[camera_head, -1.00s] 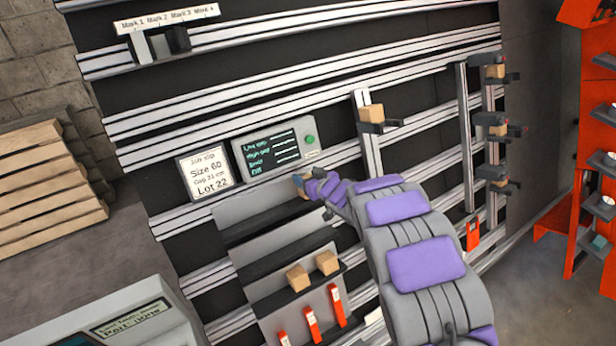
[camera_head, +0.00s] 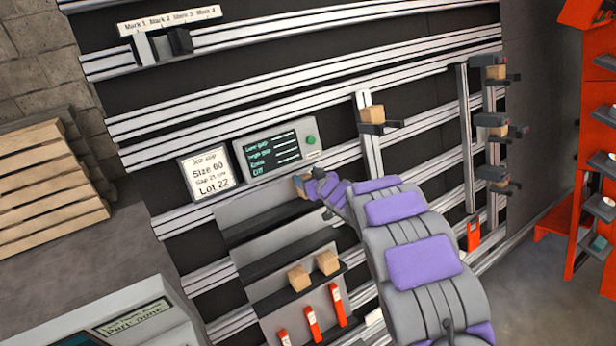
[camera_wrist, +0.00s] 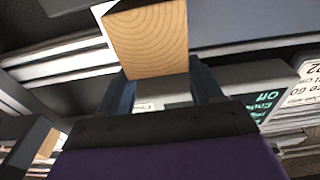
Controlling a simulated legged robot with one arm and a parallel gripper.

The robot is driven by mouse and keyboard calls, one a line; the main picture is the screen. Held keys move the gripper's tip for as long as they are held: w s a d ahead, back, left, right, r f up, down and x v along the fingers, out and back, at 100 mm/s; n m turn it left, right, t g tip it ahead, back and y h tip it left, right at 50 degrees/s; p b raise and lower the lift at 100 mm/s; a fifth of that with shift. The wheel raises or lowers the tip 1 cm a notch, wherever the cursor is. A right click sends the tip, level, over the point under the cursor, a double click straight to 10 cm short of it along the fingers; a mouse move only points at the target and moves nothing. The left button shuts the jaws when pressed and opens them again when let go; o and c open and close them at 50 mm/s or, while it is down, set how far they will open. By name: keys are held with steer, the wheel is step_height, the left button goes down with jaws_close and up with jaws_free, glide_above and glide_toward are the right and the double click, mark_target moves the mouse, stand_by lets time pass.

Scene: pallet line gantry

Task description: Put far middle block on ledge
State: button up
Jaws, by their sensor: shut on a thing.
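My gripper (camera_head: 308,184) is shut on a wooden block (camera_head: 301,180), just below the display box and above the grey board's upper dark ledge (camera_head: 270,229). In the wrist view the held block (camera_wrist: 150,42) shows its grained face between the two fingers. Two wooden blocks, a left one (camera_head: 299,278) and a right one (camera_head: 327,262), sit on the lower dark ledge (camera_head: 270,299). Another block (camera_head: 372,113) sits on a nearer post.
A display box (camera_head: 270,150) and a job slip (camera_head: 208,172) are mounted above the board. Red-orange tags (camera_head: 337,305) hang below the lower ledge. Pallets (camera_head: 45,180) are stacked at the left. An orange rack (camera_head: 580,150) stands at the right.

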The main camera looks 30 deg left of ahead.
steer(key=shift+s+d+f, duration=0.1)
steer(key=shift+f, duration=0.2)
stand_by(0.4)
steer(key=o, duration=1.5)
steer(key=shift+c, duration=0.2)
steer(key=v, duration=1.7)
